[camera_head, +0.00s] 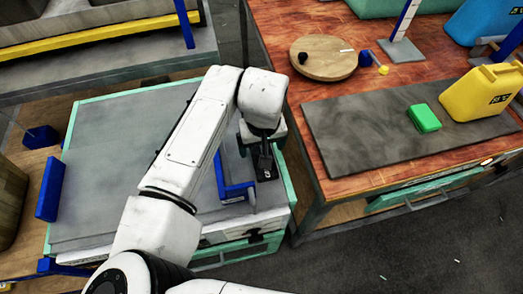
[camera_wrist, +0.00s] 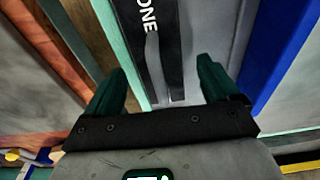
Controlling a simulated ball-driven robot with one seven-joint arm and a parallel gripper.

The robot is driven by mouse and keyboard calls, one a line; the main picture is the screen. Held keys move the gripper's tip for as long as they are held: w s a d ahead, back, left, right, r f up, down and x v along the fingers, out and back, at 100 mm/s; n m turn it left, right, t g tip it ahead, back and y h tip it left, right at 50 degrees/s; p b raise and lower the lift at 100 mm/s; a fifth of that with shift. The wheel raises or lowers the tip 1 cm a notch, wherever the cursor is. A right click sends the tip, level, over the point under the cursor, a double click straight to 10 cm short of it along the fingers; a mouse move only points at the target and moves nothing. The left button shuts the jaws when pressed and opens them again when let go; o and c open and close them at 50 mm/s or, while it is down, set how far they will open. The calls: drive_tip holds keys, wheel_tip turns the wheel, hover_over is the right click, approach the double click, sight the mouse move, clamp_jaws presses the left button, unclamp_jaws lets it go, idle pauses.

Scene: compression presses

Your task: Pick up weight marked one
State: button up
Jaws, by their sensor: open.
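The black weight marked ONE (camera_wrist: 173,60) shows at the upper middle of the wrist view, its white lettering at the top edge. It lies beyond and between the two dark green fingers of my gripper (camera_wrist: 161,70), which are apart with a gap on both sides of the weight. In the head view my gripper (camera_head: 260,140) points down at the right side of the grey-topped workbench (camera_head: 120,135). The black weight (camera_head: 265,166) shows just below it there. Whether the fingers touch the weight cannot be told.
A blue bracket (camera_head: 235,190) stands close left of the weight. Right of a narrow gap is a wooden table (camera_head: 275,40) with a grey mat (camera_head: 350,130), a green block (camera_head: 424,118), a yellow canister (camera_head: 480,95) and a round wooden board (camera_head: 325,68).

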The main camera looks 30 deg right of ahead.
drive_tip(key=shift+f, duration=0.85)
clamp_jaws()
drive_tip(key=shift+w+r, duration=0.1)
idle(0.3)
